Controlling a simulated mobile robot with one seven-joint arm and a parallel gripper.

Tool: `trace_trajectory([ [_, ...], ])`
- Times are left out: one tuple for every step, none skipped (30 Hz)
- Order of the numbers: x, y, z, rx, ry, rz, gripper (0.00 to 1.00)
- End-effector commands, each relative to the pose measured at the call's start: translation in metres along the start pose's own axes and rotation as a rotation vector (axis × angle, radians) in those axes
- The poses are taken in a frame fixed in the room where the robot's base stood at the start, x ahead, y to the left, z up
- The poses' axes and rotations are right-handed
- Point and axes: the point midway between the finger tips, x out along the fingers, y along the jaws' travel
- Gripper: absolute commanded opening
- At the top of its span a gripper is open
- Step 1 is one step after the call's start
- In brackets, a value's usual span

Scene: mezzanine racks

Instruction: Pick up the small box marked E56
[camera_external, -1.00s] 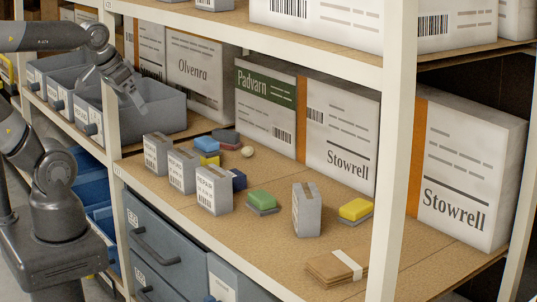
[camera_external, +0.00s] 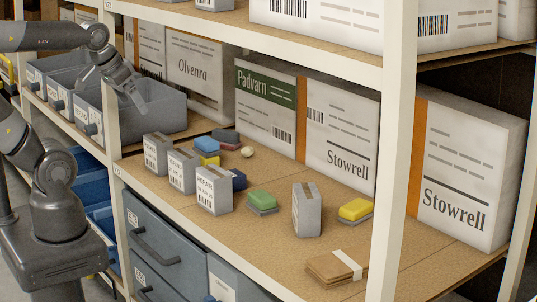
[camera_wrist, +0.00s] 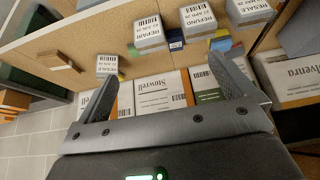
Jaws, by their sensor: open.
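Several small grey boxes with white labels stand on the middle shelf, but I cannot read E56 on any of them. In the external view three stand in a row at the left: a left one (camera_external: 157,154), a middle one (camera_external: 183,170) and one marked REPAIR (camera_external: 214,190). Another box (camera_external: 307,210) stands apart to the right, its label unseen. The wrist view shows four labelled boxes, including the REPAIR box (camera_wrist: 148,34) and the lone box (camera_wrist: 107,66). My gripper (camera_external: 112,97) is open and empty, left of the row, by the grey bins; its fingers (camera_wrist: 163,73) spread wide below the boxes in the wrist view.
A white rack post (camera_external: 110,90) stands close to my gripper. Grey bins (camera_external: 165,115) are at the left. Large cartons (camera_external: 265,115) line the back. Coloured sponges (camera_external: 262,199) and a brown packet (camera_external: 335,267) lie on the shelf. An upper shelf (camera_external: 330,60) overhangs.

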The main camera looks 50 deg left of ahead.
Motion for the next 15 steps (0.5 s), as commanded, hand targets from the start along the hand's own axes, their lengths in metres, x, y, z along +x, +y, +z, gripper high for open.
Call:
trace_trajectory([
  [0.0000, 0.0000, 0.0000, 0.000, 0.000, 0.000, 0.94],
  [0.0000, 0.0000, 0.0000, 0.000, 0.000, 0.000, 0.92],
  [0.0000, 0.0000, 0.0000, 0.000, 0.000, 0.000, 0.89],
  [0.0000, 0.0000, 0.0000, 0.000, 0.000, 0.000, 0.86],
  [0.0000, 0.0000, 0.0000, 0.000, 0.000, 0.000, 0.84],
  [0.0000, 0.0000, 0.0000, 0.000, 0.000, 0.000, 0.80],
  [0.0000, 0.0000, 0.0000, 0.000, 0.000, 0.000, 0.80],
  [0.0000, 0.0000, 0.0000, 0.000, 0.000, 0.000, 0.80],
  [0.0000, 0.0000, 0.0000, 0.000, 0.000, 0.000, 0.80],
  [0.0000, 0.0000, 0.0000, 0.000, 0.000, 0.000, 0.80],
  [0.0000, 0.0000, 0.0000, 0.000, 0.000, 0.000, 0.80],
  [0.0000, 0.0000, 0.0000, 0.000, 0.000, 0.000, 0.80],
  [0.0001, 0.0003, -0.0003, 0.001, 0.000, 0.000, 0.80],
  [0.0007, 0.0010, -0.0010, 0.004, -0.001, 0.000, 0.80],
  [0.0021, 0.0031, -0.0028, 0.013, -0.003, 0.000, 0.80],
])
